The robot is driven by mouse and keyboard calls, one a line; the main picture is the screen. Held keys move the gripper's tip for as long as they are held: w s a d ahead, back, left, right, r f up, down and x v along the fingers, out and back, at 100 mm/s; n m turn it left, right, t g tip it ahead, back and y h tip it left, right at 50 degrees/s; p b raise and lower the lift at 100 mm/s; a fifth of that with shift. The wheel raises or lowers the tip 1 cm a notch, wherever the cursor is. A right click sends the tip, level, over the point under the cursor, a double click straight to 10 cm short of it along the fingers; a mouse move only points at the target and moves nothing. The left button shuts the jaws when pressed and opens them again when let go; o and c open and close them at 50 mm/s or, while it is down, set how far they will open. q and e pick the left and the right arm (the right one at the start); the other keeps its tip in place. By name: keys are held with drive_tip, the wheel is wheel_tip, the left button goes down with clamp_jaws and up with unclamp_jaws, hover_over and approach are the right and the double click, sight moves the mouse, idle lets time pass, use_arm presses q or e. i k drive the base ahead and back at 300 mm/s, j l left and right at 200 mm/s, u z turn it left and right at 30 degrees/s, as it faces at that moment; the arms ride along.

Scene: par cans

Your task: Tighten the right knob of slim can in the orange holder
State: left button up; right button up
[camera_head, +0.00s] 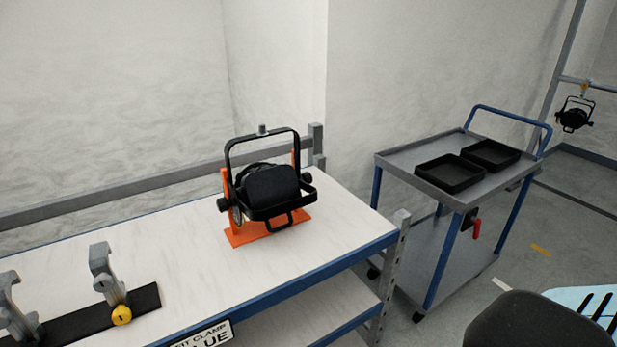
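The black slim can (271,188) sits in the orange holder (240,236) near the right end of the workbench. Its black yoke stands upright over it, with a small grey fitting on top. The right knob (307,178) is a small dark knob on the right side of the yoke. The left knob (223,204) shows on the other side. How tight either knob is cannot be seen. Neither of my grippers is in view, and nothing touches the can.
A grey cart (397,164) with two black trays (451,187) stands at right. Another lamp (574,117) hangs behind it. Floor shows between bench and cart.

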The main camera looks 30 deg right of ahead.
sight(307, 176)
drive_tip(key=l+u, duration=0.1)
drive_tip(key=l, duration=1)
drive_tip(key=k+l+u, duration=0.15)
drive_tip(key=l, duration=0.4)
drive_tip(key=l+u, duration=0.1)
drive_tip(key=l, duration=0.45)
drive_tip(key=k+l+u, duration=0.1)
drive_tip(key=l, duration=0.45)
drive_tip(key=k+l, duration=0.1)
drive_tip(key=l, duration=0.45)
drive_tip(key=i+u, duration=0.05)
